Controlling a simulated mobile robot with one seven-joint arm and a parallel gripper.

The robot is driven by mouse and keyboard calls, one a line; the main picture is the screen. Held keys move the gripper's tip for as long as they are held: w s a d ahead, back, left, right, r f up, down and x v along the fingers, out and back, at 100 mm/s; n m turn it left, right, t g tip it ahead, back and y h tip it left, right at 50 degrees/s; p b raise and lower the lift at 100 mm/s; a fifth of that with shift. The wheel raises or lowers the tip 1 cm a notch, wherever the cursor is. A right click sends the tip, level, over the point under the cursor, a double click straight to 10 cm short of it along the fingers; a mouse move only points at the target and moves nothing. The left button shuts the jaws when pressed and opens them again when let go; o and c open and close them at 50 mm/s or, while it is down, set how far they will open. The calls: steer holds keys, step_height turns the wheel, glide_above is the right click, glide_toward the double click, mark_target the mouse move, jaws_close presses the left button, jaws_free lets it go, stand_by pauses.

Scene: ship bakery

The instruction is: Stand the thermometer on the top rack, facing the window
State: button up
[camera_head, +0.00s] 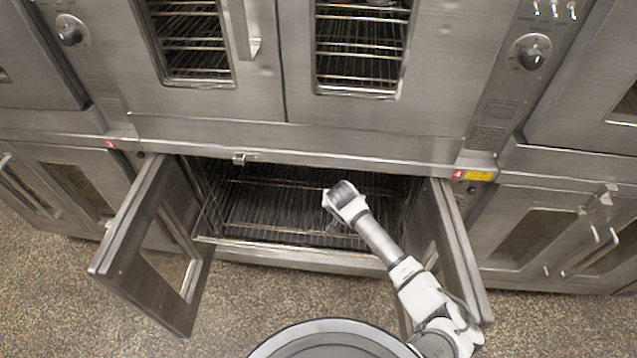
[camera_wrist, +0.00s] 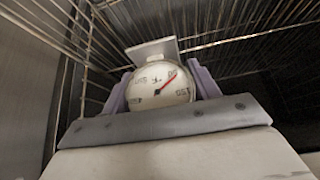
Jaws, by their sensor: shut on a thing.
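The thermometer (camera_wrist: 161,84) is a round white dial with a red needle and a flat metal tab above it. In the wrist view it sits between the two purple fingers of my gripper (camera_wrist: 162,88), which is shut on it. The dial faces the wrist camera. In the head view my gripper end (camera_head: 343,197) reaches into the open lower oven; the arm hides the thermometer there. The top rack (camera_head: 270,190) is a wire rack inside that oven. In the wrist view wire bars (camera_wrist: 245,25) show behind and around the thermometer; I cannot tell whether it touches them.
The lower oven's left door (camera_head: 150,245), with a window, and right door (camera_head: 462,250) both stand open. My arm passes close to the right door. The closed upper oven (camera_head: 210,100) is above. More ovens flank both sides, and the speckled floor (camera_head: 250,300) is clear.

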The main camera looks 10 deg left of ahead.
mark_target(342, 227)
step_height(342, 227, down, 10)
steer(key=b, duration=0.7)
steer(key=shift+f, duration=0.1)
steer(key=o, duration=1)
steer(key=shift+r, duration=0.25)
steer(key=b+v, duration=0.1)
steer(key=v, duration=1)
steer(key=shift+s+r+b, duration=0.25)
steer(key=shift+r+b, duration=0.1)
